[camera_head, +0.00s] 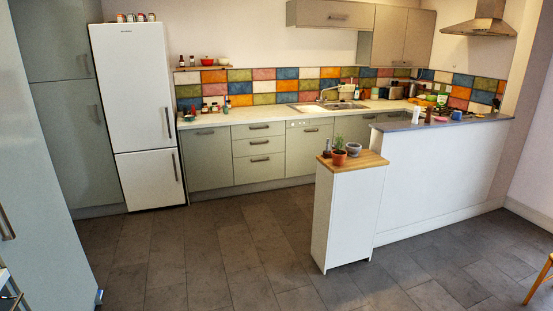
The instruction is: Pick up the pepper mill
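A slim brown upright object (428,116), which looks like the pepper mill, stands on the grey top of the white half-wall at the right. It is small in the picture, so I cannot be sure what it is. A white upright object (416,115) stands just left of it. Small dark items (327,149) stand on the wooden-topped cabinet; they are too small to name. I see neither of my grippers clearly, and nothing touches the brown object.
The wooden-topped cabinet (341,215) juts out before the white half-wall (440,165), carrying a potted plant (339,157) and a grey bowl (354,149). A fridge (137,115) stands at left. A wooden chair (540,280) is at lower right. The tiled floor (220,260) between is clear.

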